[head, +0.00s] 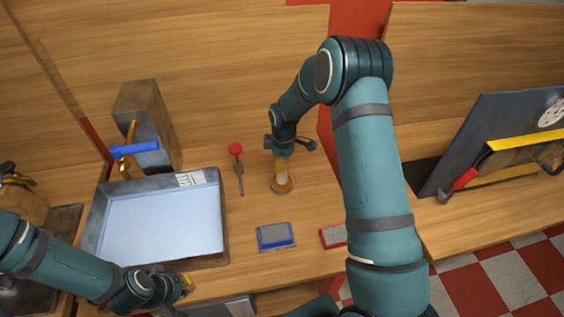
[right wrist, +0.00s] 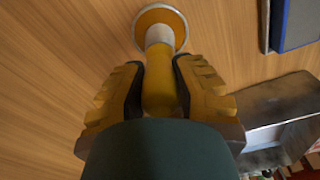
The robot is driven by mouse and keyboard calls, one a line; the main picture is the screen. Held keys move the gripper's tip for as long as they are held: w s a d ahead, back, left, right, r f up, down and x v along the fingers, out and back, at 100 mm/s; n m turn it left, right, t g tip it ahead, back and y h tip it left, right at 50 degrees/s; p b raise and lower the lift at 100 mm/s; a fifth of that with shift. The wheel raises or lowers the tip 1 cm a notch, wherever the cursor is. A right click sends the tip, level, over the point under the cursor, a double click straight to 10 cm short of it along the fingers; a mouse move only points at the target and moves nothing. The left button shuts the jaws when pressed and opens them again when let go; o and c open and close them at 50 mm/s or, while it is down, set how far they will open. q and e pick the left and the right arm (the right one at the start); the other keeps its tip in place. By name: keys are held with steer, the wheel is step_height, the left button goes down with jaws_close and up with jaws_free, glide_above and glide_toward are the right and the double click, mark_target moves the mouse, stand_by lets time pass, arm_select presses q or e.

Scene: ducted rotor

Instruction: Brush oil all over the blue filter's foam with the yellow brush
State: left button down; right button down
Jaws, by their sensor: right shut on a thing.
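The blue filter (head: 275,236), a blue frame with grey foam, lies flat on the wooden bench in front of my right gripper. Its edge also shows at the upper right of the right wrist view (right wrist: 298,22). My right gripper (head: 282,160) points down behind the filter, shut on the yellow brush's handle (right wrist: 160,92). A pale section and a round yellow-rimmed part (right wrist: 161,28) show below the handle; whether that part belongs to the brush or is a dish under it I cannot tell. My left gripper (head: 185,284) is at the bench's front edge, its fingers mostly hidden.
A red filter (head: 333,236) lies right of the blue one, partly behind my right arm. A red-topped tool (head: 236,152) is left of my right gripper. A metal basin (head: 228,225) and a tap with a blue handle (head: 134,149) are at the left. A red-handled tool (head: 460,183) is at the right.

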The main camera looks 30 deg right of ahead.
arm_select(q)
steer(key=shift+f+b, duration=0.5)
steer(key=shift+b, duration=0.05)
arm_select(e)
steer(key=shift+f, duration=0.6)
stand_by(1.3)
arm_select(q)
steer(key=shift+r, duration=0.1)
arm_select(e)
steer(key=shift+r, duration=0.15)
